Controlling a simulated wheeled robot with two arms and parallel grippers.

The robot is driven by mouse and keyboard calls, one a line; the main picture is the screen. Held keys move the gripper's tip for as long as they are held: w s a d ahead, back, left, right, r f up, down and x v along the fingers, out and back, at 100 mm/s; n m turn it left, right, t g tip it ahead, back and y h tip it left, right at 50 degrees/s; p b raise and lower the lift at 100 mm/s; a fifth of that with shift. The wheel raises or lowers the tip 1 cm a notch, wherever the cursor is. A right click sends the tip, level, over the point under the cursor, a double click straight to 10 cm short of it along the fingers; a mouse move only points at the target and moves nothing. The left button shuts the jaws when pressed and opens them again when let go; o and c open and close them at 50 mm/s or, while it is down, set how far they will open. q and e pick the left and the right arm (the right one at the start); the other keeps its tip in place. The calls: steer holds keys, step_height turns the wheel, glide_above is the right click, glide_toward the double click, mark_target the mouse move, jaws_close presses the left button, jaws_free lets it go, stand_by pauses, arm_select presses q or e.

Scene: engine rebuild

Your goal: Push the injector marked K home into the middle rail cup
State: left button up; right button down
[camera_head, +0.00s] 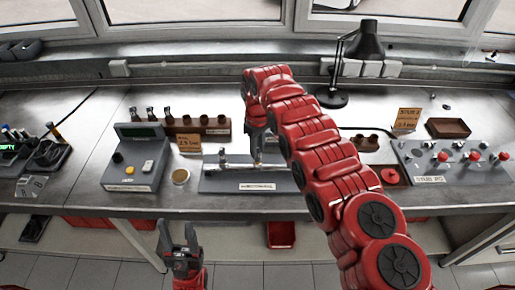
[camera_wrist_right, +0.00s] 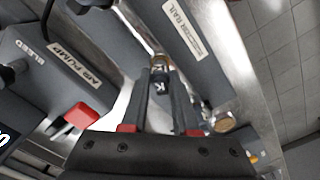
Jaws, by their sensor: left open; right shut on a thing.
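The injector marked K (camera_wrist_right: 159,86) is a dark body with a white K and a brass-coloured end. My right gripper (camera_wrist_right: 158,90) is shut on it. In the head view the right gripper (camera_head: 258,150) is over the middle of the injector rail, partly hidden by my arm. The injector rail (camera_head: 225,184) is a grey block with a silver tube. The injector's end is at the rail, but the middle cup is hidden, so I cannot tell how deep it sits. My left gripper (camera_head: 179,245) is open and empty in front of the bench.
A wooden rack (camera_head: 190,125) with several injectors stands behind. A grey box with a yellow button (camera_head: 130,170) and a round dish (camera_head: 181,176) are left of the rail. A red-knobbed panel (camera_head: 440,170) and a lamp (camera_head: 366,42) are at the right.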

steer(key=c, duration=0.6)
jaws_free()
steer(key=shift+r, duration=0.1)
steer(key=shift+r, duration=2.4)
steer(key=shift+r+p, duration=0.45)
steer(key=shift+r, duration=0.8)
steer(key=shift+r, duration=0.1)
